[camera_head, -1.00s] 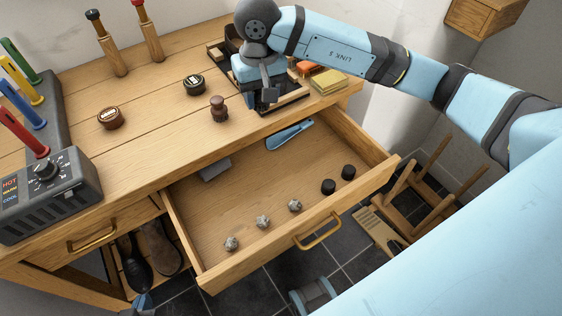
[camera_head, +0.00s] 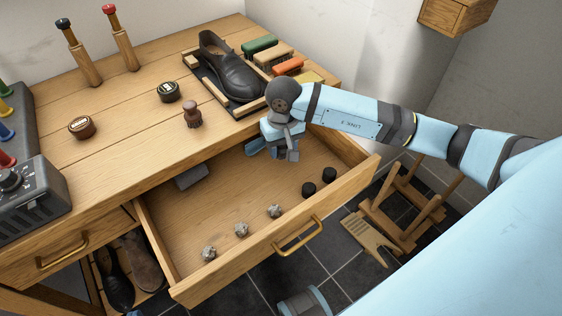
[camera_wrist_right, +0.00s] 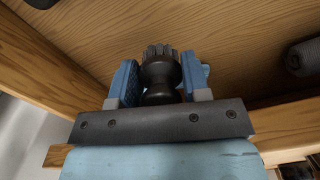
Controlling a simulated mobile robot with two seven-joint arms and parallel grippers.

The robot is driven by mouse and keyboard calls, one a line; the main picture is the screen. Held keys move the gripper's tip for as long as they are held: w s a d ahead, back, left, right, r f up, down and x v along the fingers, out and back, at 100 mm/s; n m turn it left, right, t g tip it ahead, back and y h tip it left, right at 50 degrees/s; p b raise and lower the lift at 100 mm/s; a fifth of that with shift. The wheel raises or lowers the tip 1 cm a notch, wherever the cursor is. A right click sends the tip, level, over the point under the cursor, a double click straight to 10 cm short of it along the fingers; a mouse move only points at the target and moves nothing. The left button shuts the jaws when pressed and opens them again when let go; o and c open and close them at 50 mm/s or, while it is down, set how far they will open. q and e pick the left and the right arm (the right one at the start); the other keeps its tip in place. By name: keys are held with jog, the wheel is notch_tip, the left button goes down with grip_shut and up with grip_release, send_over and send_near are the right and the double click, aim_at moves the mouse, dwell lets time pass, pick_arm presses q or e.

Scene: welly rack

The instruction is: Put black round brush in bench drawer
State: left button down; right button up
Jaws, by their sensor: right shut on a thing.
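The bench drawer (camera_head: 225,200) is pulled open under the worktop, with its floor largely bare in the middle. My right gripper (camera_head: 287,152) is low over the back right part of the drawer in the head view. In the right wrist view, my right gripper (camera_wrist_right: 160,85) is shut on the black round brush (camera_wrist_right: 160,72), a dark waisted knob with a ribbed end pointing away from the wrist. The wooden drawer surface lies beyond it. In the head view the brush is hidden by the gripper and wrist. My left gripper is not clearly visible.
In the drawer are several grey lumps (camera_head: 241,230), black cylinders (camera_head: 309,188) and a grey block (camera_head: 191,177). On the bench are a brown round brush (camera_head: 192,114), tins (camera_head: 169,92) and a tray with a black shoe (camera_head: 230,70).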

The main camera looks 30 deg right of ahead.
aim_at(282, 169)
notch_tip(282, 169, down, 6)
jog(key=shift+r+b, duration=0.15)
jog(key=shift+b, duration=0.15)
jog(key=o, duration=0.9)
jog(key=shift+f, duration=0.2)
pick_arm(q)
jog(key=shift+d, duration=0.1)
pick_arm(e)
jog(key=shift+r, duration=0.2)
pick_arm(q)
jog(key=shift+a+r+p, duration=0.1)
jog(key=shift+a+p, duration=0.1)
jog(key=shift+p, duration=0.45)
pick_arm(e)
notch_tip(282, 169, up, 12)
jog(key=shift+d, duration=0.1)
